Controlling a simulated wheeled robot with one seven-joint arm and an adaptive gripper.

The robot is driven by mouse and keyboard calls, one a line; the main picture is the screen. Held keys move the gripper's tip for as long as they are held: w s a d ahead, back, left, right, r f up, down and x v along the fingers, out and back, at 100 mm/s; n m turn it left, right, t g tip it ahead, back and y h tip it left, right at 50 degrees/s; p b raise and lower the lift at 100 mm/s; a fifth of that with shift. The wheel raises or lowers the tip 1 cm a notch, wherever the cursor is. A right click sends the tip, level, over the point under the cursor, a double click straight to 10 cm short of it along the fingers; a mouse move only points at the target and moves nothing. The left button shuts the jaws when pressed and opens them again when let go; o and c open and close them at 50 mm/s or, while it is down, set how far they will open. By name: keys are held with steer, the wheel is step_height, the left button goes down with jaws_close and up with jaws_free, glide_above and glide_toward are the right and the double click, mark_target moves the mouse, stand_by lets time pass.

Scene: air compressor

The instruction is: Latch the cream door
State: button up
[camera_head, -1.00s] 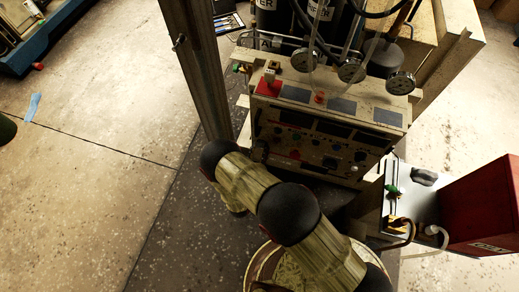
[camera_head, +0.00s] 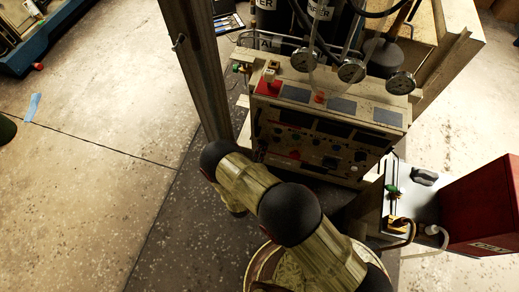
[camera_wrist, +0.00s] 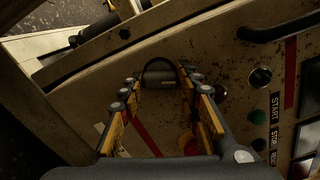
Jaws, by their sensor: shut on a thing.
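The cream door appears to be the worn cream panel (camera_wrist: 225,62) in the wrist view, with START and STOP buttons at its right. In the head view it seems to be the front (camera_head: 318,150) of the cream control cabinet. A dark rounded latch handle (camera_wrist: 160,73) stands at the panel's upper middle. My gripper (camera_wrist: 158,82) has its yellow and grey fingers on either side of this handle and is shut on it. In the head view my arm reaches to the cabinet's lower left, and the gripper is hidden. Whether the latch is engaged cannot be seen.
A metal post (camera_head: 197,65) stands close to the left of the cabinet. Gauges (camera_head: 352,70) and hoses rise above it. A red box (camera_head: 490,210) stands at the right. The floor (camera_head: 90,190) at the left is mostly clear.

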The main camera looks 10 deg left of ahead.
steer(key=n, duration=0.4)
steer(key=shift+n, duration=0.3)
stand_by(0.3)
steer(key=o, duration=1.2)
steer(key=shift+c, duration=0.2)
steer(key=shift+s, duration=0.1)
steer(key=s+a, duration=0.1)
steer(key=s, duration=1)
steer(key=shift+s, duration=0.4)
